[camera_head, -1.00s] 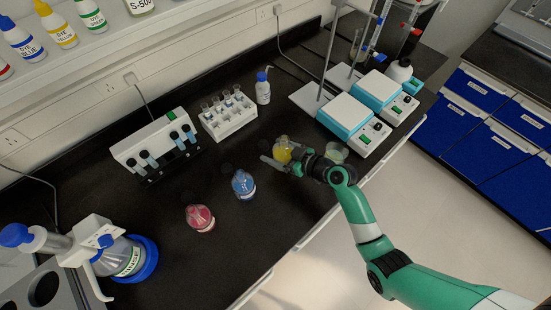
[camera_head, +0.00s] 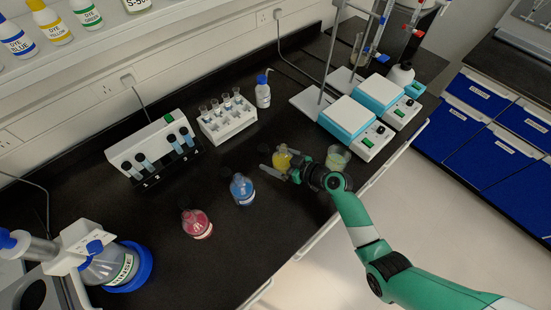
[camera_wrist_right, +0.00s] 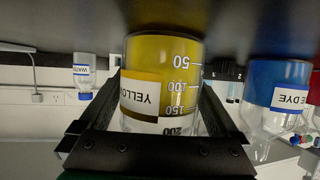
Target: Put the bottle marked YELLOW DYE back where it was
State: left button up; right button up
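The bottle with yellow liquid (camera_head: 282,158) stands on the black bench towards its front edge. In the right wrist view the same yellow bottle (camera_wrist_right: 160,65) carries a white label reading YELLOW and appears upside down, its base against the bench. My right gripper (camera_head: 273,160) is low at this bottle, with one finger on either side of it. Whether the fingers press on the glass or stand slightly apart from it, I cannot tell. My left gripper is not in view.
A blue dye bottle (camera_head: 242,190) and a red one (camera_head: 196,223) stand to the left. Two hotplates (camera_head: 352,115) and a beaker (camera_head: 338,158) are to the right. A tube rack (camera_head: 228,122) and a water bottle (camera_head: 263,95) are behind. Bare bench lies in front of the dye bottles.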

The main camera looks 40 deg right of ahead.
jog(key=shift+r, duration=0.15)
jog(key=shift+s+r+p, duration=0.1)
jog(key=shift+r+p, duration=0.1)
jog(key=shift+p, duration=0.15)
jog(key=p+v, duration=0.2)
jog(key=v, duration=0.7)
jog(key=shift+s+d+r, duration=0.1)
jog(key=shift+s+r, duration=0.1)
jog(key=shift+s, duration=0.15)
jog(key=shift+s+r+p, duration=0.4)
jog(key=shift+s+p, duration=0.05)
jog(key=shift+p, duration=0.65)
jog(key=shift+s+d+f+p, duration=0.1)
jog(key=shift+s+p, duration=0.2)
jog(key=shift+s, duration=0.15)
